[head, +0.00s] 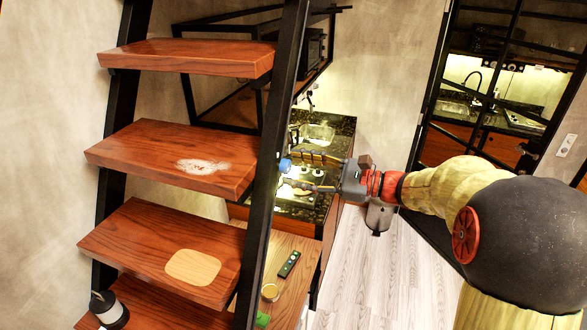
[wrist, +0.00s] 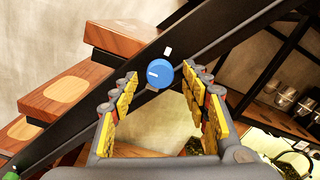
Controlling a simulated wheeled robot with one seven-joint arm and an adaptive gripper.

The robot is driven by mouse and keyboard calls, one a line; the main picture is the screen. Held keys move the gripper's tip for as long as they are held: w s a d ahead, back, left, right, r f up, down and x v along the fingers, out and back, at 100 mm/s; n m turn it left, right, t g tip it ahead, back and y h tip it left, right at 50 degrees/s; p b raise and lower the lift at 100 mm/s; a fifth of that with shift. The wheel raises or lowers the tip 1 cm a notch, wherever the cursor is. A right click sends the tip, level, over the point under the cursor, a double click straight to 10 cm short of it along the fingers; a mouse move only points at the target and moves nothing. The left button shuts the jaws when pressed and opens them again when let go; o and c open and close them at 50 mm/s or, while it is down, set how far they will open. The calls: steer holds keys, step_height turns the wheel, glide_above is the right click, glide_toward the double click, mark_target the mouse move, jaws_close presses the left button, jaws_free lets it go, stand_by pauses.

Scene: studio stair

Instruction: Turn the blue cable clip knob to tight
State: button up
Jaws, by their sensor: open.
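The blue cable clip knob (wrist: 159,73) is mounted on the black stair stringer (wrist: 205,52). A short white line shows on the knob's face, and a small white mark sits on the stringer just above it. In the head view the knob (head: 285,165) is at the stringer's right edge. My gripper (head: 287,175) is open, its fingers pointing left at the knob. In the wrist view the two yellow-padded fingers of my gripper (wrist: 161,84) stand apart on either side of the knob. I cannot tell whether either finger touches it.
Wooden stair treads (head: 185,155) lie left of the stringer. A dark counter with a sink (head: 318,132) stands behind my gripper. Pale floor (head: 385,270) is open below my arm.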

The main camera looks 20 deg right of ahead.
steer(key=v, duration=1)
steer(key=shift+s+d, duration=0.2)
steer(key=shift+d, duration=0.1)
steer(key=shift+f, duration=0.1)
steer(key=s+a+f+n+g+h+b, duration=0.1)
steer(key=s+f+n+g+h+b, duration=0.25)
steer(key=s+f, duration=0.45)
steer(key=s+a+f+n+g+h+b, duration=0.15)
steer(key=s+f+n+h+b, duration=0.35)
steer(key=f, duration=0.7)
steer(key=s+a+f+n+g+h+b, duration=0.1)
steer(key=s+f+n+g+h+b, duration=0.35)
steer(key=f, duration=0.55)
steer(key=s+a+f+n+t+h+b, duration=0.1)
steer(key=s+a+f+n+t+b, duration=0.3)
steer(key=b, duration=1)
step_height(320, 180, down, 3)
steer(key=s+a+n, duration=0.1)
steer(key=a+n, duration=0.1)
steer(key=n, duration=0.1)
steer(key=shift+s+a+h, duration=0.15)
steer(key=shift+a+h, duration=0.1)
steer(key=shift+h, duration=0.05)
